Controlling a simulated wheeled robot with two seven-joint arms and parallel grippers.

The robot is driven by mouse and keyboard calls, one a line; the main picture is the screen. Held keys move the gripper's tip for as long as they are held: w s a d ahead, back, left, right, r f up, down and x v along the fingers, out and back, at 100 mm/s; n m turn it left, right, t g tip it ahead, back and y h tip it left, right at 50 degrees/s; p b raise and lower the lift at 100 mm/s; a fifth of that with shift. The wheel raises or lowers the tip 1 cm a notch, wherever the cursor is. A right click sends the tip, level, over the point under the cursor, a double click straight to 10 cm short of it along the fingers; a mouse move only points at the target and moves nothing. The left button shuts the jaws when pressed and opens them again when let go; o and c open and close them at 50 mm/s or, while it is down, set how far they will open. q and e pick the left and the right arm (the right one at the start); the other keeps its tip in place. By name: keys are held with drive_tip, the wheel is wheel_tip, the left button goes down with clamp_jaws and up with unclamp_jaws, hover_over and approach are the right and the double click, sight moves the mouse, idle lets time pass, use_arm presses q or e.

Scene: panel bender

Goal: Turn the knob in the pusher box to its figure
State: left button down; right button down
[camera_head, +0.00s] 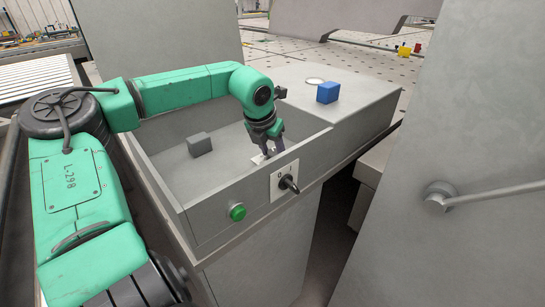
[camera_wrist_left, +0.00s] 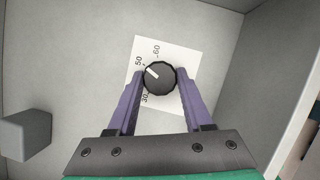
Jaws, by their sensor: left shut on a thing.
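The knob (camera_wrist_left: 160,77) is round and black with a white pointer mark, set on a white dial plate (camera_wrist_left: 178,48) inside the grey pusher box (camera_head: 165,165). In the left wrist view the mark points to the upper left, close to the figure 50. The figures 60 and 30 also show; other figures are hidden. My left gripper (camera_wrist_left: 160,80) is shut on the knob, one finger on each side. In the head view this gripper (camera_head: 266,150) reaches down into the box and hides the knob; part of the plate (camera_head: 258,159) shows. My right gripper is not in view.
A grey block (camera_head: 199,144) lies in the box to the left of my gripper. The front wall carries a green button (camera_head: 237,212) and a black switch (camera_head: 288,184). A blue cube (camera_head: 328,92) and a white disc (camera_head: 315,81) are on the ledge behind.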

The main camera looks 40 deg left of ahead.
use_arm(q)
drive_tip(key=shift+w+r+n, duration=0.1)
drive_tip(key=shift+r+n, duration=0.1)
drive_tip(key=shift+n, duration=0.2)
drive_tip(key=c, duration=0.5)
unclamp_jaws()
drive_tip(key=shift+c, duration=0.2)
drive_tip(key=shift+o, duration=1.2)
drive_tip(key=shift+f, duration=0.1)
drive_tip(key=shift+s+r+b, duration=0.2)
drive_tip(key=shift+r+b, duration=0.15)
drive_tip(key=shift+r, duration=0.1)
drive_tip(key=b+v, duration=0.1)
drive_tip(key=v, duration=1.2)
drive_tip(key=shift+s+d+r, duration=0.2)
drive_tip(key=shift+d+r, duration=0.05)
drive_tip(key=shift+d, duration=0.1)
